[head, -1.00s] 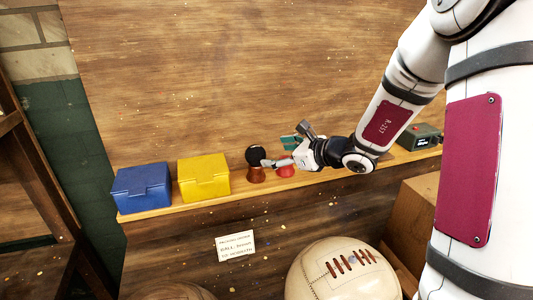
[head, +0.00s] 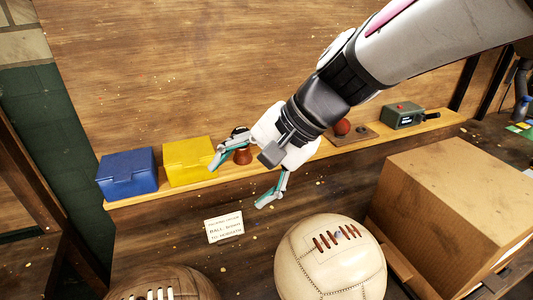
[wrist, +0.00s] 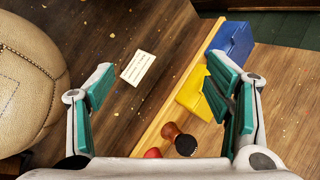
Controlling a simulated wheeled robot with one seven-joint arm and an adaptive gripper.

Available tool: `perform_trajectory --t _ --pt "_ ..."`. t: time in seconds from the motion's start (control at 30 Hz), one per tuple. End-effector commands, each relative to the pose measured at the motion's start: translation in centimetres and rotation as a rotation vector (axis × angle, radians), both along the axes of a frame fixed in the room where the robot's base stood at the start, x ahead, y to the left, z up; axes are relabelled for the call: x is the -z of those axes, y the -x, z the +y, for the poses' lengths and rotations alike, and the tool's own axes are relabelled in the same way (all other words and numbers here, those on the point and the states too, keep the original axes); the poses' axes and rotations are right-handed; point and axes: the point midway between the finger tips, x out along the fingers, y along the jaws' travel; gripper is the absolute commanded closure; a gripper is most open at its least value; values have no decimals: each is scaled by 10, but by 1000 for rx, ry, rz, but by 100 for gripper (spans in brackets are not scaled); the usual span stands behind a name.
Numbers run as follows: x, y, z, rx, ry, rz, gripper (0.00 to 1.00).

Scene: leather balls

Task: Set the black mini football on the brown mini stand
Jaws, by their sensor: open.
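The black mini football (wrist: 186,145) rests on top of the brown mini stand (wrist: 170,131) in the wrist view. In the head view the brown stand (head: 243,157) stands on the wooden ledge, and only a sliver of the black ball (head: 240,130) shows behind my gripper. My gripper (head: 240,184) is open and empty in front of the ledge, apart from ball and stand. In the wrist view its spread fingers (wrist: 160,88) hold nothing.
A yellow box (head: 190,163) and blue box (head: 127,175) stand left on the ledge (head: 180,192). A red item (wrist: 152,153) is beside the stand. A reddish ball (head: 342,127) and green device (head: 402,115) are right. Large balls (head: 330,262) and a carton (head: 450,190) stand in front.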

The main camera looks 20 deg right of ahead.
Motion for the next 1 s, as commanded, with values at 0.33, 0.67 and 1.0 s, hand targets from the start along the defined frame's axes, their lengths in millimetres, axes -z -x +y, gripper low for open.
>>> perform_trajectory --t 0.33,0.67,1.0 --pt "-10 83 -46 -439 544 -200 28" --pt "-20 106 -82 -598 804 -279 28" --pt "-20 106 -83 -602 809 -280 28"
